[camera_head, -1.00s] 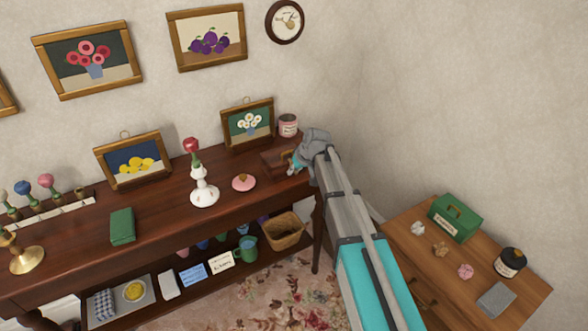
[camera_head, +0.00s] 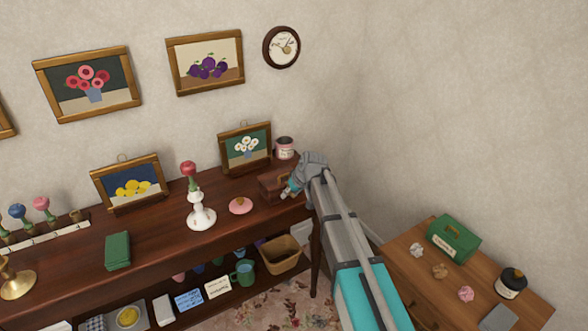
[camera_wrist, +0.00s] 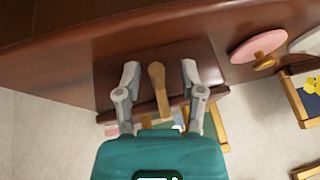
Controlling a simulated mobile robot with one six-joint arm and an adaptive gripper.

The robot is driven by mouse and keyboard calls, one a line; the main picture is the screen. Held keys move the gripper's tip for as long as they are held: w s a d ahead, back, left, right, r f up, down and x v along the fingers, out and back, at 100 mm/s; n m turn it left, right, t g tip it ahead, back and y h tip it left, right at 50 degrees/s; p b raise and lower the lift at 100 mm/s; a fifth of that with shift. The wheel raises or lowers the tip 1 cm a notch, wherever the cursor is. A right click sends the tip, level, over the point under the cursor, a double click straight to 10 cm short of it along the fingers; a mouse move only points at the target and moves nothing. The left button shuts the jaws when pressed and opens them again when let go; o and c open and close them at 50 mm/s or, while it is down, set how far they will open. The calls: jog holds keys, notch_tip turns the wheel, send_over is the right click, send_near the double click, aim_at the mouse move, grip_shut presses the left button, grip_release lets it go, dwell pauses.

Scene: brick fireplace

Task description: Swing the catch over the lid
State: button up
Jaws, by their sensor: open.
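A small dark wooden box (camera_head: 270,187) stands at the right end of the long table, below the flower picture. In the wrist view its dark brown surface (camera_wrist: 110,75) lies under my gripper. A tan, elongated catch (camera_wrist: 157,88) shows there, rounded at its upper end. My gripper (camera_wrist: 160,74) is open, with one grey finger on each side of the catch and a visible gap to both. In the head view my gripper (camera_head: 289,192) is at the box's right side and hides part of it. I cannot tell whether the fingertips touch the box.
A pink lid (camera_head: 240,205) with a knob lies left of the box, with a white vase (camera_head: 201,214) beyond it. A pink-labelled tin (camera_head: 285,148) and a framed flower picture (camera_head: 245,148) stand behind. A wooden cabinet (camera_head: 400,262) stands at the lower right.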

jog(key=shift+s+r, duration=0.1)
jog(key=shift+s+d+r+m+p, duration=0.3)
jog(key=shift+s+d+r+p, duration=0.25)
jog(key=shift+d+r+p, duration=0.15)
jog(key=s+d+r+m+g+h+p, duration=0.1)
jog(key=s+d+r+m+h+p, duration=0.1)
jog(key=s+d, duration=0.9)
jog(key=s+d+r+m+g+h+p, duration=0.2)
jog(key=s+d+p, duration=0.3)
jog(key=s+d, duration=0.6)
jog(key=s+m, duration=0.1)
jog(key=s, duration=0.2)
jog(key=shift+s+d+r+m+h, duration=0.15)
jog(key=shift+r+m+h, duration=0.15)
